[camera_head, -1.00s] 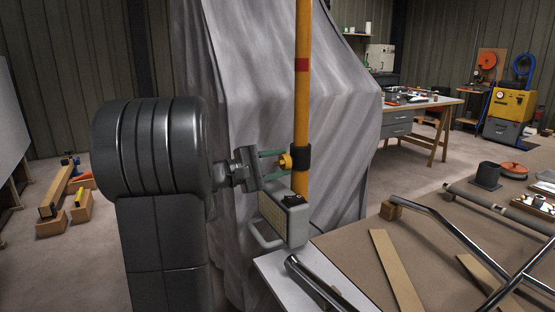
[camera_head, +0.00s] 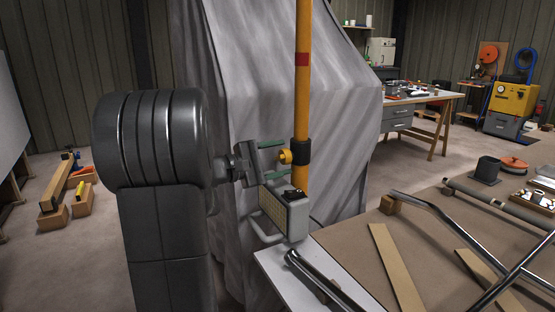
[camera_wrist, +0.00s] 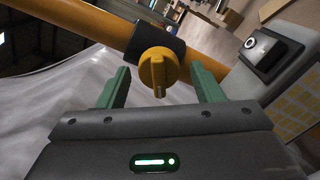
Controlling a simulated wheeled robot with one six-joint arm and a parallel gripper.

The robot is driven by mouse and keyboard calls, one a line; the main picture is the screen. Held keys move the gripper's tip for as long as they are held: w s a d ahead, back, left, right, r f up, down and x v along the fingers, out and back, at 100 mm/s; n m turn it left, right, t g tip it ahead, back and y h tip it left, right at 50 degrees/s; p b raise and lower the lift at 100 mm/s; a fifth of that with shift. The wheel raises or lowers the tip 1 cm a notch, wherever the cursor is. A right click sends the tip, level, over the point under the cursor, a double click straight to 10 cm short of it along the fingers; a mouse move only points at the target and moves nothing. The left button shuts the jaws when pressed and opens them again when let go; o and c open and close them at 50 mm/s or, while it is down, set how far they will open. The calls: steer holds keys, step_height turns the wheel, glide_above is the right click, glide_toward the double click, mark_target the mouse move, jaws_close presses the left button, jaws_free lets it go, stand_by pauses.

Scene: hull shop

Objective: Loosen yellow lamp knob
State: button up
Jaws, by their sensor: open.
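The yellow knob (camera_head: 285,156) sticks out to the left from a black collar (camera_head: 301,152) around the upright yellow pole (camera_head: 302,100). A work lamp (camera_head: 291,212) with a grey case, a yellow gridded face and a handle sits below the collar. My gripper (camera_head: 270,160) is open just left of the knob. In the wrist view the knob (camera_wrist: 157,70) lies ahead of the gap between the green fingers (camera_wrist: 162,88), nearly centred.
A grey sheet (camera_head: 250,80) drapes a tall form behind the pole. At right a workbench (camera_head: 350,250) carries metal tubes (camera_head: 440,220) and wooden strips (camera_head: 396,266). A white board (camera_head: 300,268) lies below the lamp. A wooden table (camera_head: 425,103) stands farther back.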

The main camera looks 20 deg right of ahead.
steer(key=s+a+p, duration=0.1)
steer(key=a, duration=1.2)
steer(key=shift+a, duration=0.4)
steer(key=d, duration=0.9)
steer(key=w+d+b, duration=0.1)
steer(key=d, duration=0.3)
steer(key=shift+d, duration=0.4)
